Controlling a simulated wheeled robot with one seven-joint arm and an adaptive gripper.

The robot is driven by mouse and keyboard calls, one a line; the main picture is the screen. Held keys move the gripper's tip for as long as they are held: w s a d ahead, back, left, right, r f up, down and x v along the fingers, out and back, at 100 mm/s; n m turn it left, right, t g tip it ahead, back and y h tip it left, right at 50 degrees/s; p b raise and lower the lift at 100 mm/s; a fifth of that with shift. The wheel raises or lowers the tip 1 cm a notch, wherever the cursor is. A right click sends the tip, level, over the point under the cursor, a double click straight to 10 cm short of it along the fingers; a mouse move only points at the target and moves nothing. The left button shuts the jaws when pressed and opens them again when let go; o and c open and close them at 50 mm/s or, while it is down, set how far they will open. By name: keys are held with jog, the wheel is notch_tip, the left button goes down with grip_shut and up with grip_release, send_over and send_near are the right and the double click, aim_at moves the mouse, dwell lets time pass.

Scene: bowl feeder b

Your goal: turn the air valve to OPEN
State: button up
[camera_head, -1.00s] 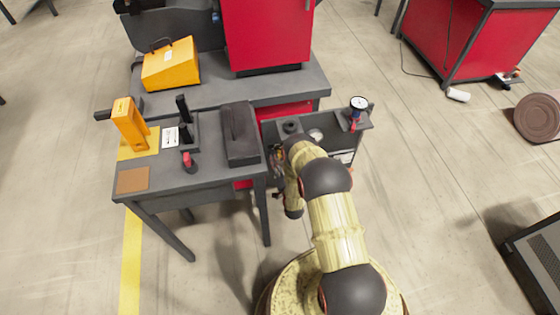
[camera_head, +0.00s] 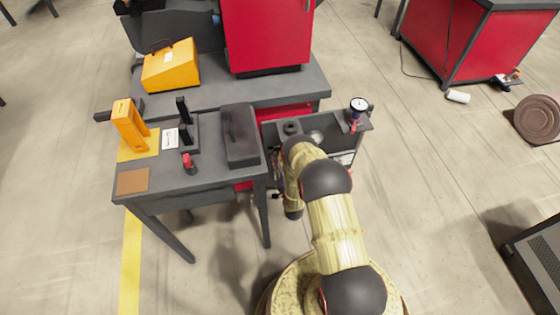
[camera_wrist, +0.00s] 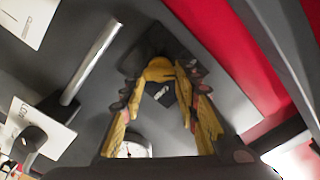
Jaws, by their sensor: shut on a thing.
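The fingers of my gripper (camera_wrist: 160,85) show in the wrist view, closed in on a small yellow piece (camera_wrist: 158,71) against a grey panel. The piece looks like the air valve's handle, but its shape is largely hidden by the fingers. A small dark square part with pale marks (camera_wrist: 162,93) sits between the fingers. I cannot read an OPEN mark or tell the valve's angle. In the head view my arm covers the gripper and the valve, in front of the grey panel unit (camera_head: 343,140) right of the table.
A round gauge (camera_head: 358,104) with a red part below it stands on the unit's right shelf. A dial (camera_wrist: 135,149) and a metal rod (camera_wrist: 90,62) show in the wrist view. The grey table (camera_head: 215,178) with several fixtures is close on the left.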

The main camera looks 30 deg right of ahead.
jog(key=shift+c, duration=0.5)
jog(key=shift+m, duration=0.3)
jog(key=m, duration=1.1)
jog(key=f+m, duration=0.1)
jog(key=m, duration=0.5)
jog(key=shift+m, duration=0.3)
jog(key=o, duration=1.2)
jog(key=shift+c, duration=0.2)
jog(key=shift+s, duration=0.1)
